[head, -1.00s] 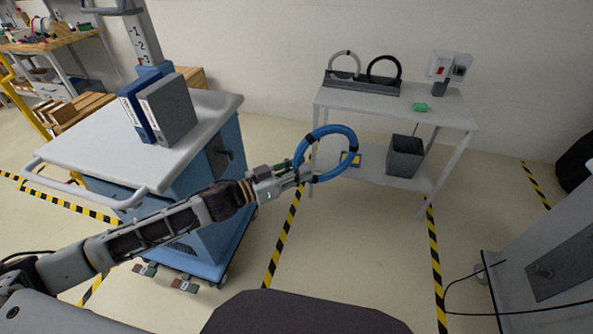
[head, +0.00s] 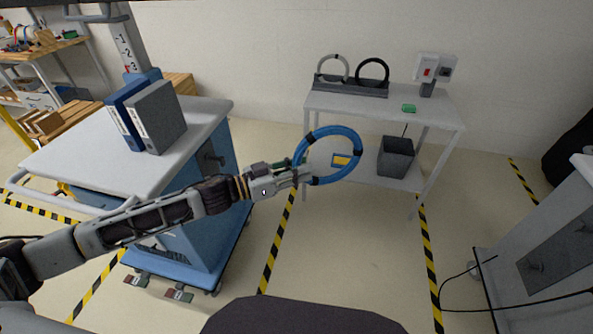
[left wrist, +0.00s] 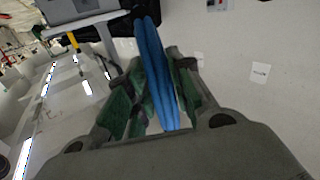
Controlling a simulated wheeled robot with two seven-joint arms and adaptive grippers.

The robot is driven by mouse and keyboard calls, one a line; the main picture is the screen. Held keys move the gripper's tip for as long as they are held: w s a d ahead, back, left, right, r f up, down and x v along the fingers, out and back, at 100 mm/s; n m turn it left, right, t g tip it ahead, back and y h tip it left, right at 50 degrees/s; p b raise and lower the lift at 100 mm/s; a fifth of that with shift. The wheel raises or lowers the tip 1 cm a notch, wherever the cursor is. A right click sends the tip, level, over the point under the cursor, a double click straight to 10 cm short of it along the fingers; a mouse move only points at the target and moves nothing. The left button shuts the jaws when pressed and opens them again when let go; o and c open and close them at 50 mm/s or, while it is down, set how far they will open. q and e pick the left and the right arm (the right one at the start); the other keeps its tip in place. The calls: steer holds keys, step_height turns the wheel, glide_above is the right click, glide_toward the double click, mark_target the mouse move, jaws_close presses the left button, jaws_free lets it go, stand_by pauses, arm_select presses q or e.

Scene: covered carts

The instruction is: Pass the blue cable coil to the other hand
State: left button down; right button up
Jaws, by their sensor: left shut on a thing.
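The blue cable coil (head: 357,143) is a ring with black bands, held up in the air in the head view. My left gripper (head: 305,174) is shut on the lower left part of its ring. In the left wrist view the coil (left wrist: 152,60) stands edge-on between the green-padded fingers of my left gripper (left wrist: 155,100). My right gripper is not in either view.
A white table (head: 440,113) against the wall carries a rack (head: 350,86) with a grey and a black coil, and a green item (head: 408,108). A dark bin (head: 396,158) stands on its lower shelf. A blue cart (head: 80,150) with binders is at left. Floor between is clear.

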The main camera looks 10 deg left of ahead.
arm_select(q)
steer(key=shift+d+r+m+g+h, duration=0.3)
steer(key=shift+d+r+g, duration=0.1)
steer(key=shift+r, duration=0.1)
steer(key=shift+d+r+m+g+h, duration=0.4)
steer(key=shift+d+r+m+g, duration=0.35)
steer(key=shift+g, duration=0.2)
steer(key=shift+d+r+m+g+h, duration=0.4)
steer(key=shift+d+r+m+g, duration=0.2)
steer(key=shift+d+g, duration=0.3)
steer(key=shift+s, duration=0.1)
